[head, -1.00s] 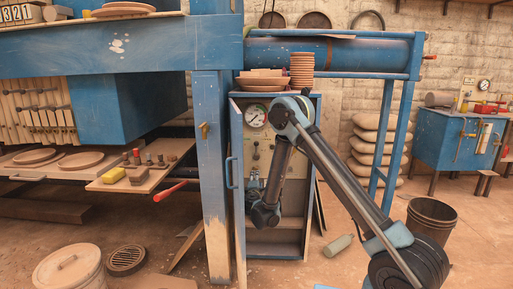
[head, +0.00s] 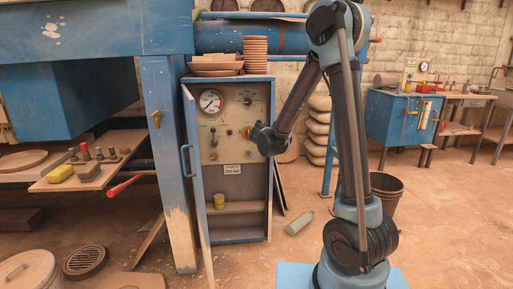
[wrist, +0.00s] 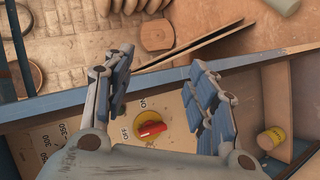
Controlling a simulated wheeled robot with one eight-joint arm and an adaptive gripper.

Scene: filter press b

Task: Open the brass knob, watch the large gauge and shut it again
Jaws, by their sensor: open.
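The large gauge (head: 211,101) is a white dial with a dark rim at the upper left of the panel inside the open blue cabinet. A small brass-coloured knob (head: 229,132) appears below the gauges; it is too small to tell its setting. Right of it is an orange-yellow spot (head: 246,132), probably the red-handled switch on a yellow disc (wrist: 150,128) marked ON and OFF in the wrist view. My gripper (head: 264,138) is at the panel's right side. In the wrist view my gripper (wrist: 160,75) is open and empty, its fingers apart above the switch.
The cabinet door (head: 193,170) stands open on the left beside a blue post (head: 168,160). A smaller gauge (head: 248,101) is on the panel. A yellow tin (head: 219,201) sits on the lower shelf. A bottle (head: 299,223) lies on the floor, with a bucket (head: 386,190) to the right.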

